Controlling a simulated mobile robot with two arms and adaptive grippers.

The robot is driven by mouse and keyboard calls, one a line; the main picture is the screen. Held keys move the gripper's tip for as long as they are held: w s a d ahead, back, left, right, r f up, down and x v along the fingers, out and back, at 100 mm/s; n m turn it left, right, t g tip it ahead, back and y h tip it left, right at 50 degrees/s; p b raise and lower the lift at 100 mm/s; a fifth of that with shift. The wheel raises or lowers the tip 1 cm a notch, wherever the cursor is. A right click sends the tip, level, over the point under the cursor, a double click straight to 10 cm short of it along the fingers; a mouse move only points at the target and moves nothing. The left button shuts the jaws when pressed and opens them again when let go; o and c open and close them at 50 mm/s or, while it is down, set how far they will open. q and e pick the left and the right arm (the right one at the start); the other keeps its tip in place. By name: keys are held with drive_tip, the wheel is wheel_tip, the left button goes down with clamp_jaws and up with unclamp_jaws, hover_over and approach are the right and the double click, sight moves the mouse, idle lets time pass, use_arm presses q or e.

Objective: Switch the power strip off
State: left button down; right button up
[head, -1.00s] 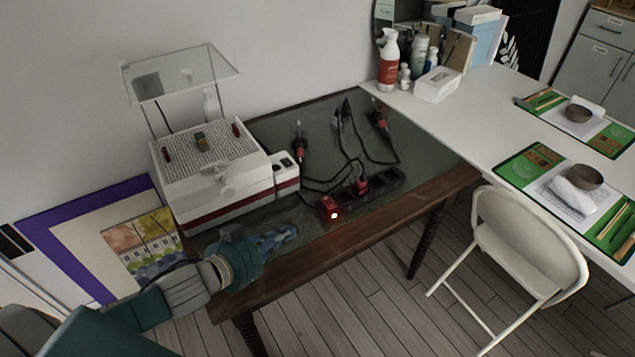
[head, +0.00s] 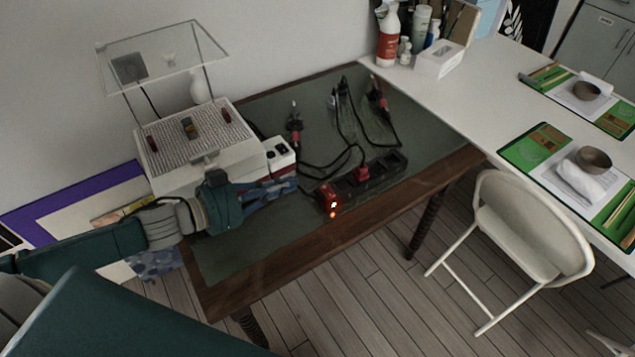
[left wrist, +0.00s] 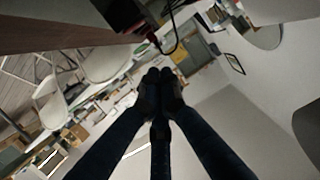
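The black power strip (head: 385,170) lies near the front edge of the green-topped desk. Its left end carries a red switch block (head: 328,197) with a bright light glowing on it. A red plug (head: 362,173) sits in the strip. My left gripper (head: 292,186) is left of the switch block, its fingers pointing toward it, with a gap between them. In the left wrist view its fingertips (left wrist: 160,78) meet and hold nothing. A dark block at the top of that view may be the strip; I cannot tell. My right gripper is not in view.
A white and red machine (head: 205,150) with a raised clear cover (head: 160,60) stands on the desk at left. Tools with black cables (head: 340,110) lie behind the strip. A white folding chair (head: 520,225) stands at right. The front left desk top is clear.

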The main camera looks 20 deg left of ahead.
use_arm(q)
drive_tip(key=p, duration=0.1)
hover_over(317, 192)
drive_tip(key=s, duration=0.1)
drive_tip(key=f, duration=0.5)
drive_tip(key=shift+w+d+f, duration=0.15)
drive_tip(key=shift+w+d, duration=0.05)
drive_tip(key=shift+w, duration=0.1)
drive_tip(key=shift+f, duration=0.4)
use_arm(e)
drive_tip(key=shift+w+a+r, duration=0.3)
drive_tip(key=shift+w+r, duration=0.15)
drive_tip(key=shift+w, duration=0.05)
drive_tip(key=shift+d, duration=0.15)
use_arm(q)
drive_tip(key=shift+w+a+f+n+p, duration=0.2)
drive_tip(key=shift+a+f+n+p, duration=0.1)
drive_tip(key=shift+n+p, duration=0.2)
drive_tip(key=shift+d+f, duration=0.1)
drive_tip(key=shift+f, duration=0.15)
wheel_tip(317, 192, up, 10)
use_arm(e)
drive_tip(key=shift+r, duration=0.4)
